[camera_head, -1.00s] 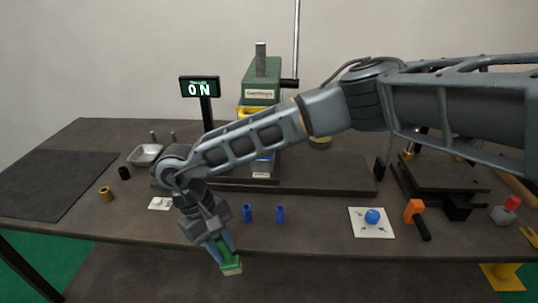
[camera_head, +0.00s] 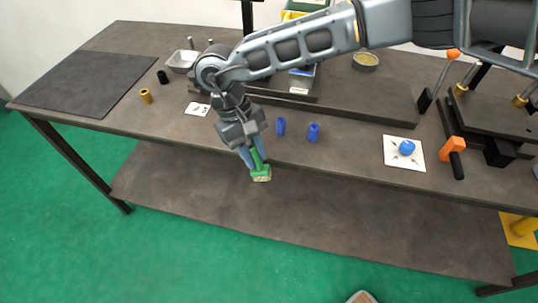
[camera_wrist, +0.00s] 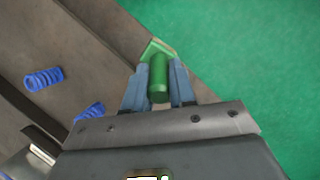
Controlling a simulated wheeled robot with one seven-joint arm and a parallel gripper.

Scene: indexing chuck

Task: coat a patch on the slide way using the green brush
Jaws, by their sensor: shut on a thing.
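My gripper (camera_head: 253,158) is shut on the green brush (camera_head: 260,174). The brush hangs with its pale bristle end down, at the front edge of the bench. In the wrist view the green brush handle (camera_wrist: 159,78) sits between the two grey-blue fingers, with its wider green head beyond them. A long dark raised bed (camera_head: 372,99), which may be the slide way, runs along the bench behind my gripper. My arm covers part of it. I cannot make out a marked patch on it.
A white card with a blue ball (camera_head: 406,148) and an orange-headed tool (camera_head: 453,152) lie further right. A brass ring (camera_head: 146,96), a metal tray (camera_head: 183,61) and a dark mat (camera_head: 88,84) are left.

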